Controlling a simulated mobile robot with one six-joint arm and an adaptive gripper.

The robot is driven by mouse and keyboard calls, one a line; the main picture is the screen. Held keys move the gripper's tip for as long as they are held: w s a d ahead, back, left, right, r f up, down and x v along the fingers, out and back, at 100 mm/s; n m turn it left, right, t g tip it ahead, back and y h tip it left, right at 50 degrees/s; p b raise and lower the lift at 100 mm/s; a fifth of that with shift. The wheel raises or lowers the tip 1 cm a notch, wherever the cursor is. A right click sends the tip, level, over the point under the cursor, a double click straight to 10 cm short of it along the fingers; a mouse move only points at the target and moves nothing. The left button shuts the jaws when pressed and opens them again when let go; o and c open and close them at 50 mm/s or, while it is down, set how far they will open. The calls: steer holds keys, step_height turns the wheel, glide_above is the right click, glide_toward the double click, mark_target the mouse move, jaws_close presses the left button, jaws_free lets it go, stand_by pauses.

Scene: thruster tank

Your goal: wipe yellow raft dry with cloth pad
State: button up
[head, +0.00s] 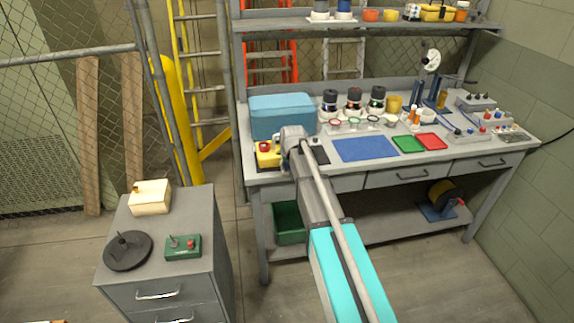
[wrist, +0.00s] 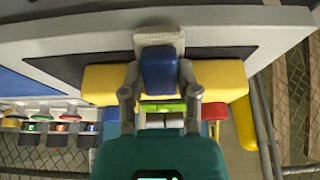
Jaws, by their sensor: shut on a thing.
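The yellow raft (head: 265,158) sits at the front left of the workbench, with small dark and red parts on top. My gripper (head: 289,147) is right beside it in the head view and hides part of it. In the wrist view my gripper (wrist: 158,82) is shut on the blue handle of the cloth pad (wrist: 158,37). The pad's pale woven face points to the top of that view. The yellow raft (wrist: 107,84) shows on both sides behind the pad. I cannot tell whether pad and raft touch. The pad is hidden in the head view.
A blue-grey box (head: 281,112) stands close behind the raft. A blue mat (head: 365,148), a green tray (head: 408,144) and a red tray (head: 431,141) lie to the right. Jars and tools crowd the back. A grey drawer cabinet (head: 165,240) stands left, apart from the bench.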

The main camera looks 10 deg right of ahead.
steer(key=shift+d, duration=0.2)
steer(key=shift+d, duration=0.85)
steer(key=shift+d, duration=0.1)
steer(key=shift+d, duration=1)
steer(key=shift+w, duration=0.1)
steer(key=shift+s, duration=0.3)
steer(key=shift+s, duration=0.35)
